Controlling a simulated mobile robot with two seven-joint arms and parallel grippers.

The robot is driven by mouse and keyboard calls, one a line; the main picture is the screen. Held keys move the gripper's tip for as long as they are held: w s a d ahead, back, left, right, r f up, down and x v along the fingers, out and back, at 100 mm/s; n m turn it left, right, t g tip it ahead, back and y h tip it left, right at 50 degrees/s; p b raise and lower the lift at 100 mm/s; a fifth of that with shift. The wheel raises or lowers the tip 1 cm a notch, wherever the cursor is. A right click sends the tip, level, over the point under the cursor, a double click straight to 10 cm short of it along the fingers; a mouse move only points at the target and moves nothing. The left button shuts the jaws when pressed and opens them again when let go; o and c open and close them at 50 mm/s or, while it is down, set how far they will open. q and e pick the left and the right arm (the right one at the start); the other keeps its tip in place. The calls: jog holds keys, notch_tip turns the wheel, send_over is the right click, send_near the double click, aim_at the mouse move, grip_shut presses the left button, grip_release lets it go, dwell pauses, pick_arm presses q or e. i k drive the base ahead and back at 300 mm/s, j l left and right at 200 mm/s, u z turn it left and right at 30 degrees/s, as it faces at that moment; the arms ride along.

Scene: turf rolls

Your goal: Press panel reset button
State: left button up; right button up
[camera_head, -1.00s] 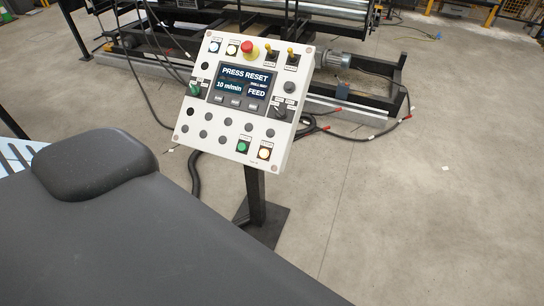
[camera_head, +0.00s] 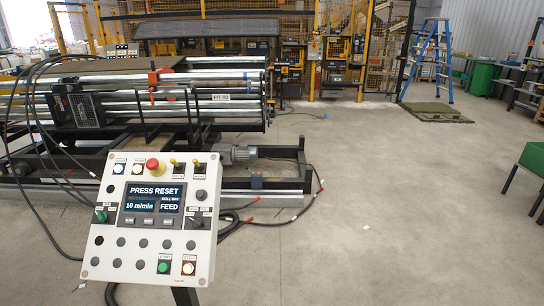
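The white control panel (camera_head: 122,255) stands tilted on a dark post at the lower left. Its screen (camera_head: 151,199) reads "PRESS RESET", "10 m/min" and "FEED". A green button (camera_head: 163,267) and a pale, warm-lit button (camera_head: 188,268) sit at the bottom right. The small button labels are too blurred to read surely, so I cannot tell which is reset. Neither of my grippers is in view.
A roller machine (camera_head: 160,95) with cables stands behind the panel. Yellow fencing (camera_head: 290,50) runs along the back. A blue stepladder (camera_head: 432,55) stands by a green mat (camera_head: 435,112). The central-right floor is clear.

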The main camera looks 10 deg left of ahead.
aim_at(118, 168)
jog(key=u, duration=1.35)
